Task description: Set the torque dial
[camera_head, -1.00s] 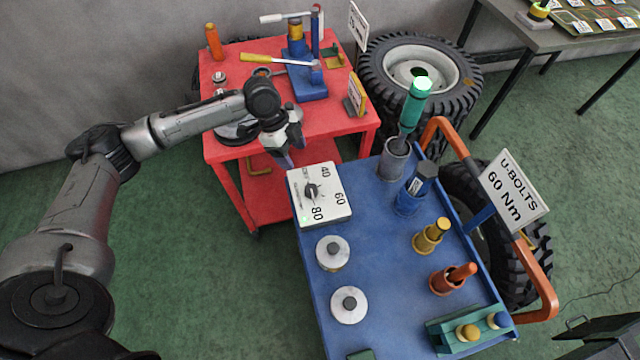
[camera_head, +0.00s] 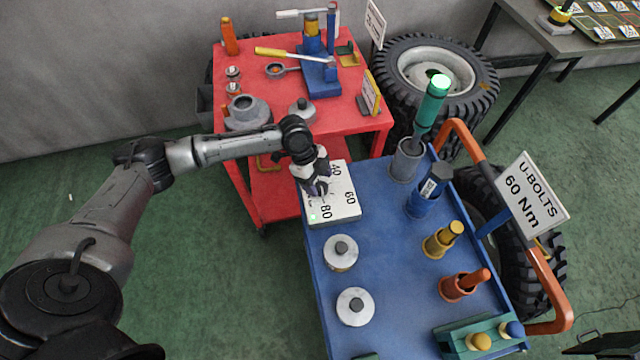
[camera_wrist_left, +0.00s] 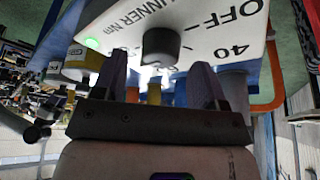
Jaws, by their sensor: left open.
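The white torque dial box (camera_head: 346,204) sits at the far left corner of the blue cart, with 40, 60 and 80 on its face and a green light. My left gripper (camera_head: 317,190) is over the box's left part and hides the knob in the head view. In the left wrist view, the black knob (camera_wrist_left: 160,46) shows on the dial face (camera_wrist_left: 205,30), beside OFF and 40. The open left fingers (camera_wrist_left: 160,76) are apart, on either side of the knob's line; contact cannot be told. My right gripper is not in view.
A sign (camera_head: 520,200) reads U-BOLTS 60 Nm beside the blue cart (camera_head: 390,265). The cart carries two white round pieces (camera_head: 341,252), a green-lit tool (camera_head: 431,105) in a grey holder and several coloured sockets. A red cart (camera_head: 350,117) with tools stands behind.

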